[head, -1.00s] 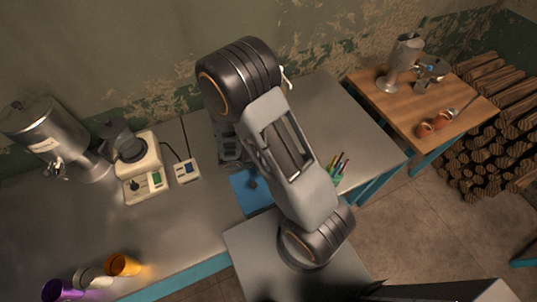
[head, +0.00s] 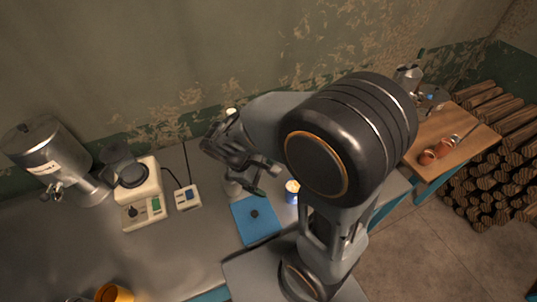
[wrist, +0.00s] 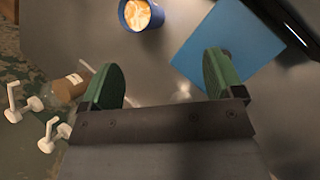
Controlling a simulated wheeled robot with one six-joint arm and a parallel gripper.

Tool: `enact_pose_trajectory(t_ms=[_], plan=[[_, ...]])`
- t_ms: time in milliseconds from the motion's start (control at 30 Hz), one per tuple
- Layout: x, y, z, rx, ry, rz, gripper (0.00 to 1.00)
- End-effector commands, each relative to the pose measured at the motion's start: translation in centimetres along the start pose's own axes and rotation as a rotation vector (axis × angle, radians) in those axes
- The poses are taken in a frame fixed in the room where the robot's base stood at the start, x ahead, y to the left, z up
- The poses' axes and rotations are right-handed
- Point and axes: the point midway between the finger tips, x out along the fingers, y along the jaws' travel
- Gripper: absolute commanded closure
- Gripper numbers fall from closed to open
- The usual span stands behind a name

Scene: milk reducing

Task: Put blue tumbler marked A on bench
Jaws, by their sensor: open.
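A blue tumbler (head: 292,191) stands upright on the grey bench (head: 190,236), just right of the blue mat, and looks apart from it. In the wrist view the tumbler (wrist: 129,21) is at the top, cut by the frame edge, with orange and white inside. I cannot read a letter on it. My gripper (head: 266,179) is left of the tumbler in the head view. In the wrist view my gripper (wrist: 163,78) shows two green fingers spread apart with nothing between them. The tumbler lies beyond the fingertips, not touching them.
A blue mat (head: 254,226) lies on the bench. A white-based grinder (head: 143,204) and a metal vessel (head: 50,150) stand at left. An orange cup (head: 114,293) is at the bottom left. Pump bottles (wrist: 68,88) show in the wrist view. A wooden table (head: 462,138) is at right.

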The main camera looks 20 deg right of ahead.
Motion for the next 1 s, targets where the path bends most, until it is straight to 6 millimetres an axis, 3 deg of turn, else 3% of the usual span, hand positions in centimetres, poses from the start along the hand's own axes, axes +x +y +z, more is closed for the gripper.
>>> enact_pose_trajectory(t_ms=[200, 500, 700, 1000], plan=[[-3.8, 0.6, 2.7, 0.38, 0.351, -0.139, 0.13], [-7.8, 1.3, 5.4, 0.719, 0.687, -0.246, 0.13], [-8.5, 2.2, 6.8, 0.806, 0.781, -0.27, 0.13], [-8.7, 2.2, 6.9, 0.818, 0.795, -0.275, 0.13]])
